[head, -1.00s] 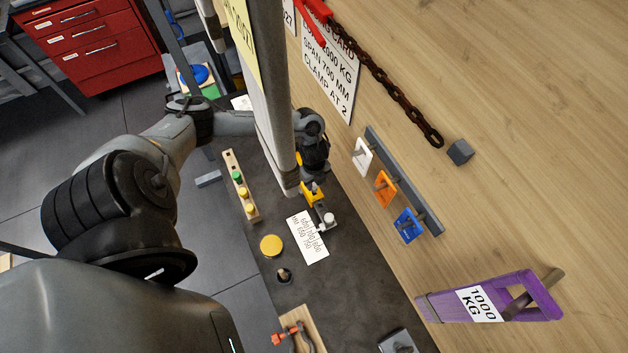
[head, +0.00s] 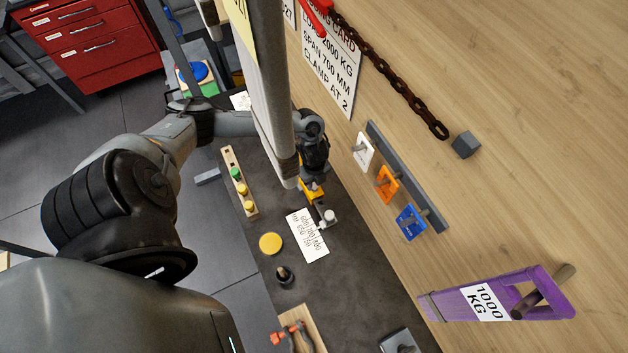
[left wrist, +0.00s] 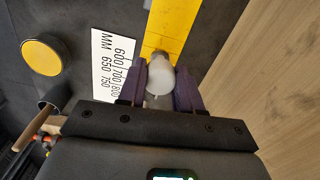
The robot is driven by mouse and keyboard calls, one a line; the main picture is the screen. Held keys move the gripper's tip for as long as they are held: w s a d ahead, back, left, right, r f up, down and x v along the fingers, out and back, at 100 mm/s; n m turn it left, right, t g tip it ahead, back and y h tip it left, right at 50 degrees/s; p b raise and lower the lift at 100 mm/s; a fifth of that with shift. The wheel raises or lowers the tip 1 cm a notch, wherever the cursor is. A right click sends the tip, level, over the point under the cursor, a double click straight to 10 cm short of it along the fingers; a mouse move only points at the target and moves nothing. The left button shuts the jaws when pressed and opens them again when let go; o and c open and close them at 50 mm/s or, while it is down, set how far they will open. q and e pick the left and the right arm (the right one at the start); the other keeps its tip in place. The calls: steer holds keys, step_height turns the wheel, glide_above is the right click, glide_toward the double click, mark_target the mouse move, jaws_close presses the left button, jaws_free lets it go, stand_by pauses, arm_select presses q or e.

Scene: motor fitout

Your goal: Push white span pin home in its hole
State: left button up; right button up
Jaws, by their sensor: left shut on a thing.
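The white span pin (left wrist: 160,80) sits between the purple fingers of my left gripper (left wrist: 160,88) in the left wrist view; the gripper is shut on it. Its pale rounded end faces the camera, at the near end of a yellow bar (left wrist: 177,25). A small white cylinder, apparently this pin (head: 330,216), shows in the head view beside the printed card, below my dark left wrist. The hole and the pin's lower end are hidden, so I cannot tell how deep it sits. My right gripper is not in view.
A wooden panel (head: 540,130) rises at the right, with white, orange and blue tags. A grey column (head: 272,110) hides part of my left arm.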

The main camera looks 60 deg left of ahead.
arm_select(q)
steer(key=shift+f, duration=0.4)
steer(key=o, duration=1.1)
steer(key=shift+o, duration=0.2)
steer(key=shift+r, duration=0.1)
step_height(320, 180, up, 11)
steer(key=shift+f+b, duration=0.15)
steer(key=shift+b, duration=0.15)
